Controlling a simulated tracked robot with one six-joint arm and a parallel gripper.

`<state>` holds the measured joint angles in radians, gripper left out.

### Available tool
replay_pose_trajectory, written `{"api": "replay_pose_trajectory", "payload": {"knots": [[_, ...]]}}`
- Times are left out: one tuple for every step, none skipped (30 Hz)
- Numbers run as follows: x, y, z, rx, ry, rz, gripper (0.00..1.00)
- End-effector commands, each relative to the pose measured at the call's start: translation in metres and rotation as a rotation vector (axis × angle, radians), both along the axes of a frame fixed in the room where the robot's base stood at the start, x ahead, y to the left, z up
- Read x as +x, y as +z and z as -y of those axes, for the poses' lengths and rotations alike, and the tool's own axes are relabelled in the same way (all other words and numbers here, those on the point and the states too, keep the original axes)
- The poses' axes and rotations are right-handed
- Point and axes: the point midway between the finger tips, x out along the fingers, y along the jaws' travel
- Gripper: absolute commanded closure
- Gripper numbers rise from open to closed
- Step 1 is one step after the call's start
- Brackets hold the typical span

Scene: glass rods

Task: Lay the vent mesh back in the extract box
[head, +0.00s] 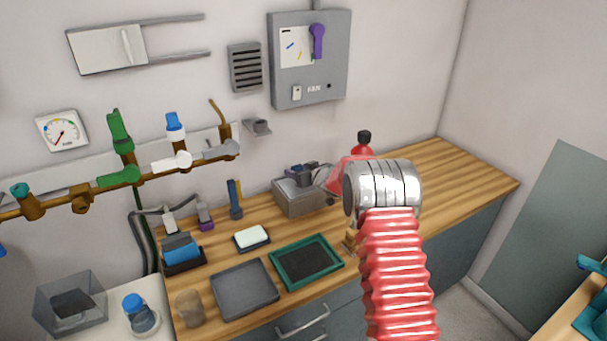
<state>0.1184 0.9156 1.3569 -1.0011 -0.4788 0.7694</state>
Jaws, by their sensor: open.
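A flat dark panel in a green frame (306,262) lies on the wooden bench; it may be the vent mesh, but its weave is too small to tell. A grey open-topped metal box (299,200) stands at the back of the bench; I cannot tell if it is the extract box. My gripper (304,174) is at this box's top, reaching in from the right, open. My wrist partly hides the fingers, and dark parts overlap at the box's mouth, so its contents are unclear.
A grey tray (244,289), a white block on a dark dish (251,238) and a blue sponge-like block (181,250) lie to the left. A clear box (70,303) stands lower left. A slatted grille (245,67) and fan switch box (309,59) are on the wall. The bench's right end is clear.

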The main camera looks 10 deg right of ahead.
Motion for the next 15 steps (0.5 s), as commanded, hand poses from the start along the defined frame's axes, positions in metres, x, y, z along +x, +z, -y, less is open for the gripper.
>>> {"api": "replay_pose_trajectory", "payload": {"knots": [[-0.002,0.001,0.001,0.000,-0.001,-0.001,0.47],[-0.004,0.002,0.002,0.001,-0.002,-0.001,0.47],[-0.007,0.003,0.003,0.001,-0.002,-0.001,0.47],[-0.009,0.005,0.004,0.001,-0.003,0.000,0.47],[-0.011,0.006,0.005,0.001,-0.003,0.000,0.47],[-0.015,0.007,0.006,0.000,-0.002,-0.001,0.47],[-0.018,0.009,0.007,0.001,-0.001,0.000,0.47],[-0.022,0.010,0.008,0.001,-0.001,0.000,0.47],[-0.026,0.012,0.009,0.001,-0.002,0.000,0.47],[-0.029,0.013,0.010,0.001,-0.001,0.000,0.47],[-0.033,0.016,0.011,0.001,-0.001,0.001,0.47],[-0.037,0.017,0.013,0.000,-0.001,-0.001,0.47],[-0.041,0.019,0.014,0.001,-0.002,0.000,0.47],[-0.044,0.020,0.015,0.001,-0.002,0.000,0.47],[-0.049,0.022,0.016,0.001,-0.001,0.001,0.47]]}}
